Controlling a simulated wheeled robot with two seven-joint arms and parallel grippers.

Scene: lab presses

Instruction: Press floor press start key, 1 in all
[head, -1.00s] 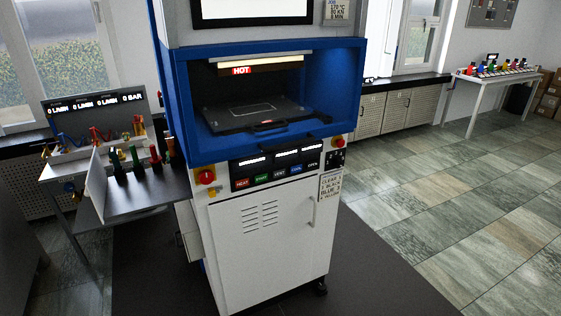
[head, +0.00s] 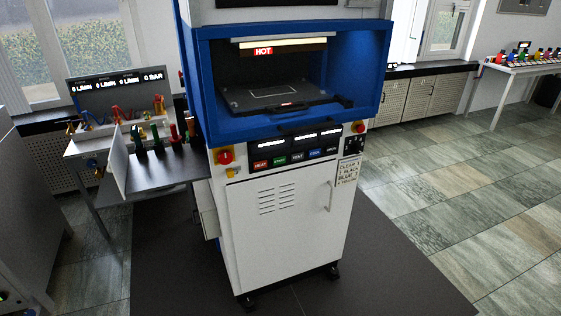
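The floor press (head: 290,225) stands ahead, a white cabinet with a blue-framed press opening (head: 385,70) above. Its dark control panel (head: 296,147) has a row of coloured keys below several lit displays. The green start key (head: 279,160) is second from the left, between the red heat key (head: 260,165) and a dark vent key (head: 297,156). Inside the opening a dark plate lies below a red HOT sign (head: 263,51). Neither of my grippers is in view.
A side table (head: 160,182) with coloured-handled items adjoins the press on the left. A grey surface edges in at far left. A bench (head: 520,68) with coloured items stands far right. Tiled floor (head: 430,190) right of the press is clear.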

